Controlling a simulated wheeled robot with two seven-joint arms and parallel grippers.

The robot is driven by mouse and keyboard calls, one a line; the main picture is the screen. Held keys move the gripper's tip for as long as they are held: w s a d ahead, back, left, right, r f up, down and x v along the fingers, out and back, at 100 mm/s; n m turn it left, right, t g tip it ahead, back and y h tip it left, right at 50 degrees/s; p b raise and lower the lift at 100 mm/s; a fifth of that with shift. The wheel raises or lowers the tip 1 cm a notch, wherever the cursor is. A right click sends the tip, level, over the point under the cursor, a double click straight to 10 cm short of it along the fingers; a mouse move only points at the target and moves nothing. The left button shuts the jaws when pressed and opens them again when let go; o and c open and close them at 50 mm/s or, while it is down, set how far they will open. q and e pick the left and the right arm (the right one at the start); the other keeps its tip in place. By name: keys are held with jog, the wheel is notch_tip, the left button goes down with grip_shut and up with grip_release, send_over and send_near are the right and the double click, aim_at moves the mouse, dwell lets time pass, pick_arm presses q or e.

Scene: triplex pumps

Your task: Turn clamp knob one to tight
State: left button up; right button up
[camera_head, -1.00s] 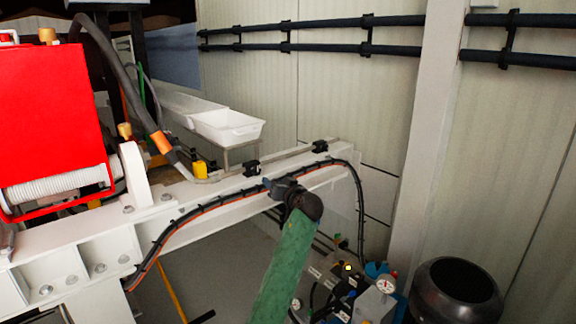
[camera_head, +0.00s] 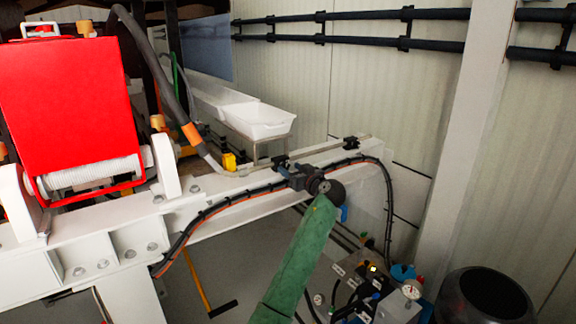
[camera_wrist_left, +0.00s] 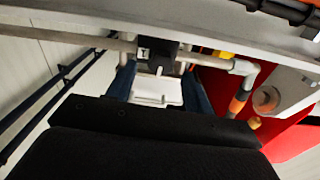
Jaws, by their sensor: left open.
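A small black clamp (camera_head: 280,162) sits on the thin pipe along the top of the white beam. A black clamp block with a pale mark (camera_wrist_left: 157,55) shows on a pipe in the left wrist view, and a small knob-like part hangs below it. A second black clamp (camera_head: 350,142) is farther right along the beam. My left gripper (camera_head: 291,174), on the green-sleeved arm, is open and just in front of the nearer clamp. I cannot tell whether they touch. The dark gripper body fills the bottom of the wrist view. My right gripper is not in view.
The white beam (camera_head: 215,184) carries a black and orange cable along its front. A red housing (camera_head: 70,110) stands left, with a grey hose beside it. A white tray (camera_head: 262,120) is behind the beam. Gauges and valves (camera_head: 411,290) and a black drum (camera_head: 485,298) are lower right.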

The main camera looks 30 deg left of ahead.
aim_at(284, 165)
pick_arm(q)
jog(key=shift+x, duration=1.3)
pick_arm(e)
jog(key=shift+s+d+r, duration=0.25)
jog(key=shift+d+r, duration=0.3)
pick_arm(q)
jog(key=shift+c, duration=0.4)
jog(key=c, duration=0.9)
